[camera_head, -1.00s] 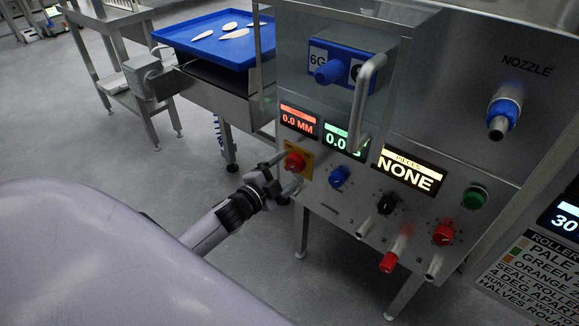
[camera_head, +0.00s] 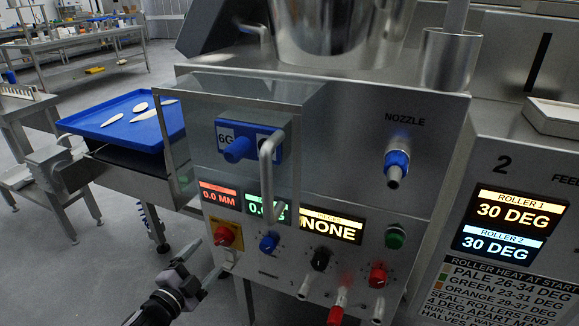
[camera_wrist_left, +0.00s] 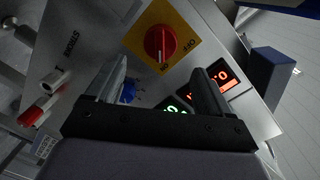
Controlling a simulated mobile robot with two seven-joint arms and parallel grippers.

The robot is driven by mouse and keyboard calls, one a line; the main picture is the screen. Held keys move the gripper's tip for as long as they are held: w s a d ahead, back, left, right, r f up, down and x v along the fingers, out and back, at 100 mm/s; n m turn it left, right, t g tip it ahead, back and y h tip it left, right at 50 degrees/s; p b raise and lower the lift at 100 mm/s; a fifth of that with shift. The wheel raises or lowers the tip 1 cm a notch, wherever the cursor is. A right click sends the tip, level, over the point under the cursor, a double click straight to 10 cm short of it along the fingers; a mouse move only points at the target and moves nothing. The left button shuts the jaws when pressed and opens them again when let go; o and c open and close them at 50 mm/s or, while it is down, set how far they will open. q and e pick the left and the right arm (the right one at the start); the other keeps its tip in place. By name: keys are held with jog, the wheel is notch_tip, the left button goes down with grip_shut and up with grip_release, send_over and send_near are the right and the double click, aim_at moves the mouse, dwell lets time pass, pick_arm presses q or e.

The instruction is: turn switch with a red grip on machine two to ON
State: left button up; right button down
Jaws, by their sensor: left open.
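A red-grip rotary switch (camera_head: 224,236) on a yellow plate sits at the lower left of the steel front panel. The wrist view shows this red grip (camera_wrist_left: 160,43) face-on with two small rotated labels; I cannot read its position for sure. My left gripper (camera_head: 208,258) is open and empty, just below and left of the switch. In the wrist view its fingers (camera_wrist_left: 163,80) are spread, with the switch beyond them and apart. My right gripper is out of view.
The front panel also carries a blue knob (camera_head: 269,243), a black knob (camera_head: 320,259), a red knob (camera_head: 378,274), a green button (camera_head: 395,237) and a red-tipped lever (camera_head: 338,308). A clear guard with a metal handle (camera_head: 270,180) juts out above. A blue tray (camera_head: 130,133) stands left.

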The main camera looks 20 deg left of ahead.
pick_arm(q)
jog(key=s+d+n+g+y, duration=0.1)
jog(key=s+d+n+g, duration=0.5)
jog(key=s, duration=0.7)
jog(key=s+d+n+g, duration=0.4)
jog(key=s+d+g, duration=0.3)
jog(key=s, duration=0.6)
jog(key=w+d+f+t+h, duration=0.35)
jog(key=w+f+t, duration=0.2)
jog(key=w, duration=0.25)
notch_tip(320, 180, up, 16)
jog(key=s+a+y+p, duration=0.1)
jog(key=a+p, duration=0.1)
jog(key=p, duration=1.7)
jog(key=shift+f+t+p, duration=0.25)
jog(key=shift+t+p, duration=0.1)
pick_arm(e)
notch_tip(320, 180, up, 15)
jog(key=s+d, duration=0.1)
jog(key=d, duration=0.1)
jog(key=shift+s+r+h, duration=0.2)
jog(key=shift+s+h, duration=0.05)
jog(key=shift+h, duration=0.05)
pick_arm(q)
jog(key=shift+y, duration=0.25)
